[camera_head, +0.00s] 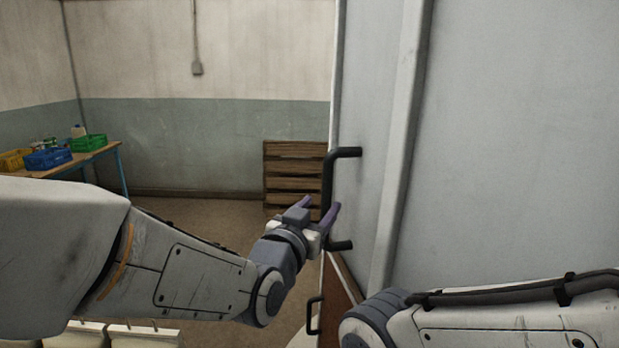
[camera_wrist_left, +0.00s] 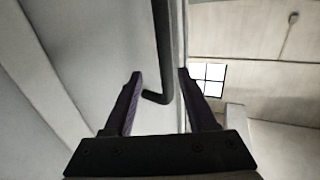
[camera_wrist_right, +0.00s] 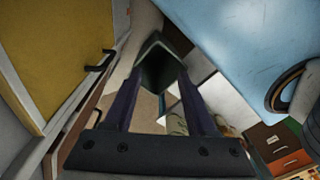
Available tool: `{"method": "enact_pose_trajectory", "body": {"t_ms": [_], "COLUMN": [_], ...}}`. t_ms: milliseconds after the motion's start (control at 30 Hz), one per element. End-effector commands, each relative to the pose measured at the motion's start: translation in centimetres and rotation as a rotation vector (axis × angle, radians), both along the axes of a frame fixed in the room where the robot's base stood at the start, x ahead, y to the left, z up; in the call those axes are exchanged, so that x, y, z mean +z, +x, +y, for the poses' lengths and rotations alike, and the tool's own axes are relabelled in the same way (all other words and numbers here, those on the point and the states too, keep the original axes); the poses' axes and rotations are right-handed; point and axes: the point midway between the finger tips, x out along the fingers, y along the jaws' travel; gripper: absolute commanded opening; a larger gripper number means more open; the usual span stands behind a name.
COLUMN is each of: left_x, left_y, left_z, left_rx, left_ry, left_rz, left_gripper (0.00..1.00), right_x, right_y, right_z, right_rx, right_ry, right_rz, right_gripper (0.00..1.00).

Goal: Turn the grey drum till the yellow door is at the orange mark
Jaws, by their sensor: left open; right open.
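The grey drum (camera_head: 520,140) fills the right of the head view, with a black bar handle (camera_head: 328,185) at its left edge. My left gripper (camera_head: 320,207) is open beside the lower part of this handle. In the left wrist view the handle (camera_wrist_left: 162,45) runs down to the gap between the open fingertips (camera_wrist_left: 158,74), not gripped. A yellow panel, apparently the yellow door (camera_wrist_right: 65,50), shows in the right wrist view with a black handle (camera_wrist_right: 97,62). My right gripper (camera_wrist_right: 160,82) is open and empty, to the right of it. I cannot make out the orange mark.
A table (camera_head: 115,150) with blue and green crates (camera_head: 88,143) stands at the far left. Wooden pallets (camera_head: 290,170) lean at the back wall. A brown panel (camera_head: 345,290) is below the drum's handle. Open floor (camera_head: 200,205) lies between.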

Motion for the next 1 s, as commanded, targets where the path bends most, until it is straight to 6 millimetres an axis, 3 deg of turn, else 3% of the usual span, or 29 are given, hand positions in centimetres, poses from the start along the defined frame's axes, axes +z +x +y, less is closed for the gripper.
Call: {"method": "enact_pose_trajectory", "body": {"t_ms": [600, 1000], "left_x": [0.2, 0.0], "left_y": [8.6, 9.4], "left_z": [-3.1, -3.3], "left_rx": [0.029, 0.033], "left_ry": [-0.008, -0.012], "left_rz": [0.009, 0.008], "left_gripper": [0.57, 0.57], "right_x": [4.3, 4.4], "right_y": [0.0, 0.0], "right_z": [0.1, 0.1], "right_rx": [0.002, 0.003], "right_ry": [0.0, 0.0], "right_rz": [0.0, 0.0], "right_gripper": [0.57, 0.57]}}
